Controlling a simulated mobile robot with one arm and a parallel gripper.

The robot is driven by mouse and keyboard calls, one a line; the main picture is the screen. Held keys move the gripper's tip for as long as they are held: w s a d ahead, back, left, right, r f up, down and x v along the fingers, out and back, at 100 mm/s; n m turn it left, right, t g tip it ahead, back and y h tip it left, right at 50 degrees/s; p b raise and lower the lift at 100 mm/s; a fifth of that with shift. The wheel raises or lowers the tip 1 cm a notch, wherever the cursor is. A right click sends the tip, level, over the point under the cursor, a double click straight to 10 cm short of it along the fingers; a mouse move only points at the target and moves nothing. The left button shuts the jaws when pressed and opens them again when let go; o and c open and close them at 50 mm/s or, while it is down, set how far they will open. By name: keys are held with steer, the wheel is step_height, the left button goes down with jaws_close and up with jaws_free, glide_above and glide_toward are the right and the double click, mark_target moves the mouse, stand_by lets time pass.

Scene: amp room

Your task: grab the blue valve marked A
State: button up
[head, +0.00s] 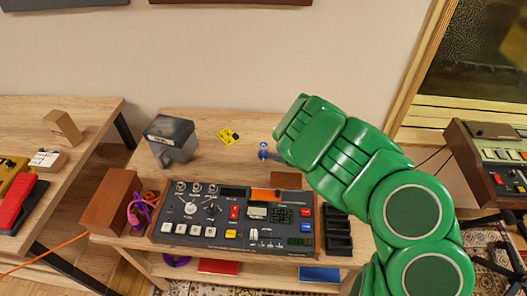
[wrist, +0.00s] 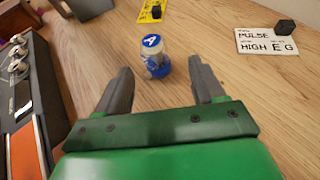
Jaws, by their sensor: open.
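The blue valve marked A (wrist: 156,62) stands upright on the wooden table, with a white letter A on its blue top and a clear glass-like body. It also shows in the head view (head: 263,150), small, just left of my green arm's end. My gripper (wrist: 163,80) is open and empty in the wrist view, its two grey fingers apart. The valve is just beyond the fingertips, roughly midway between them, and not held. In the head view my gripper's fingers are hidden behind the green arm.
A control panel (head: 236,222) with knobs and buttons lies along the table's front. A grey box (head: 170,138) and a yellow card (head: 228,136) are left of the valve. Bare wood surrounds the valve.

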mark_target(267, 149)
steer(key=shift+s+r, duration=0.1)
steer(key=shift+s, duration=0.1)
steer(key=shift+a, duration=0.15)
steer(key=shift+x, duration=3.75)
steer(key=shift+s, duration=0.1)
steer(key=shift+c, duration=0.3)
steer(key=c, duration=1)
steer(key=shift+r, duration=4.9)
